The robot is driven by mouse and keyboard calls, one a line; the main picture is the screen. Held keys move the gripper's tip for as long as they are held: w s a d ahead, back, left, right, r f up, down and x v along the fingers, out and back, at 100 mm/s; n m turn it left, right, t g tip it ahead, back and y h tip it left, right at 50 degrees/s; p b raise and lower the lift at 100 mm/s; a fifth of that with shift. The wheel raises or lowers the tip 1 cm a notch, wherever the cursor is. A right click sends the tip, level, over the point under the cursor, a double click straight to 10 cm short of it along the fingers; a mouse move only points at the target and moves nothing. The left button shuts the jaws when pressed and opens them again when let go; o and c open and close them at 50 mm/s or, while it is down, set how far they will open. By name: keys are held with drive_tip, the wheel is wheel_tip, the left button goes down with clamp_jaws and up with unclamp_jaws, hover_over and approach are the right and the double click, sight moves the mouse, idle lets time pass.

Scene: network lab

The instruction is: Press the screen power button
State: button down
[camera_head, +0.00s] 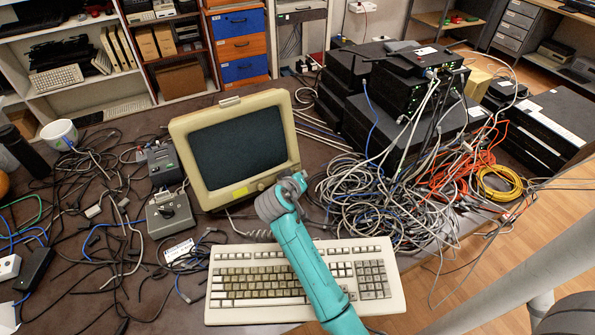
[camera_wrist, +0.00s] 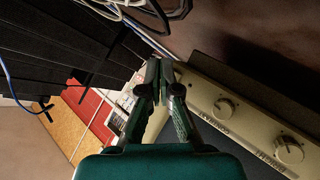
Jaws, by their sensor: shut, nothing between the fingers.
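The screen (camera_head: 238,148) is a small beige monitor with a dark display, standing upright behind the keyboard. My gripper (camera_head: 297,186) is at its lower right front corner, covering part of the lower bezel. In the wrist view my gripper (camera_wrist: 159,72) is shut and empty, its fingertips together beside the end of the beige control strip (camera_wrist: 258,130). Two round knobs (camera_wrist: 224,108) with small labels show on that strip. I cannot make out the power button in either view; the fingers may hide it. Contact between fingertips and bezel cannot be told.
A beige keyboard (camera_head: 258,284) lies under my arm. Tangled cables (camera_head: 385,205) and stacked black network boxes (camera_head: 408,88) crowd the right side. Two small grey boxes (camera_head: 169,213) and loose black cables lie left of the screen. A white mug (camera_head: 60,134) stands far left.

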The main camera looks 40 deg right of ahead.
drive_tip(key=shift+w+f, duration=0.1)
drive_tip(key=shift+w, duration=0.25)
drive_tip(key=shift+w+d, duration=0.1)
drive_tip(key=shift+w, duration=0.05)
idle(0.5)
drive_tip(key=shift+s, duration=0.6)
drive_tip(key=s+a+r, duration=0.1)
drive_tip(key=s+r, duration=0.1)
drive_tip(key=s, duration=0.3)
drive_tip(key=shift+s+a, duration=0.25)
drive_tip(key=shift+s, duration=0.05)
idle(0.8)
